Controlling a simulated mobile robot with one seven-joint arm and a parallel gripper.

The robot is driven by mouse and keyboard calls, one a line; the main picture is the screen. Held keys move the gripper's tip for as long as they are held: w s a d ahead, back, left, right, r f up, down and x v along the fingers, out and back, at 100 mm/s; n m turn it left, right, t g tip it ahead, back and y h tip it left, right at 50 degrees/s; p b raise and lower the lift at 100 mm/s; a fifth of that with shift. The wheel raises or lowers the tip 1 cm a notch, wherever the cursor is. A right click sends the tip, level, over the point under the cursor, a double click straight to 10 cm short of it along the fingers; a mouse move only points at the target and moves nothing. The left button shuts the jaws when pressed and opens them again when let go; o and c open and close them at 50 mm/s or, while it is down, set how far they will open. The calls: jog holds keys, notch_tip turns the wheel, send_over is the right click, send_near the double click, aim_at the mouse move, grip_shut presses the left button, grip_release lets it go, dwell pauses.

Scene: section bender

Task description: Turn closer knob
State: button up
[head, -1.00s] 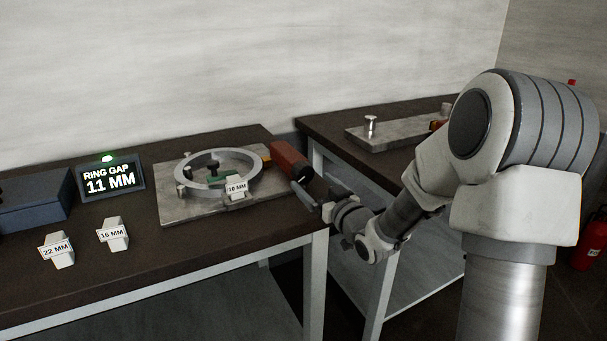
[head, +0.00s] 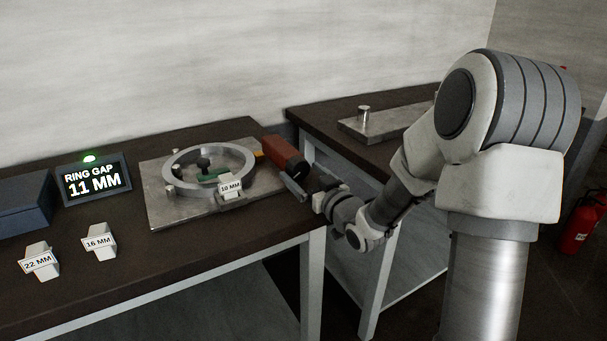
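A grey metal ring (head: 178,182) lies on a flat metal plate (head: 160,213) on the near table. A white block labelled 10 MM (head: 230,188) sits at the ring's front right edge. A red block (head: 285,157) stands at the plate's right side. My gripper (head: 303,185) is at the table's right edge, just in front of the red block and apart from the dark knob. Its fingers are small and dark, so their opening is unclear. A display (head: 94,182) reads RING GAP 11 MM with a green light on top.
Blocks labelled 22 MM (head: 39,262) and 16 MM (head: 99,241) stand at the front left. A dark blue box (head: 22,203) is at the left edge. A second table (head: 320,118) holds a plate with a silver cylinder (head: 364,115). A gap separates the tables.

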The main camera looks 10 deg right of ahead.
jog(key=c, duration=1.3)
jog(key=shift+f+n+b, duration=0.15)
jog(key=shift+n+b, duration=0.35)
jog(key=shift+b, duration=0.25)
jog(key=shift+c, duration=0.2)
jog(key=shift+n+b, duration=0.3)
jog(key=shift+r, duration=0.2)
jog(key=o, duration=1.4)
jog(key=shift+s, duration=0.1)
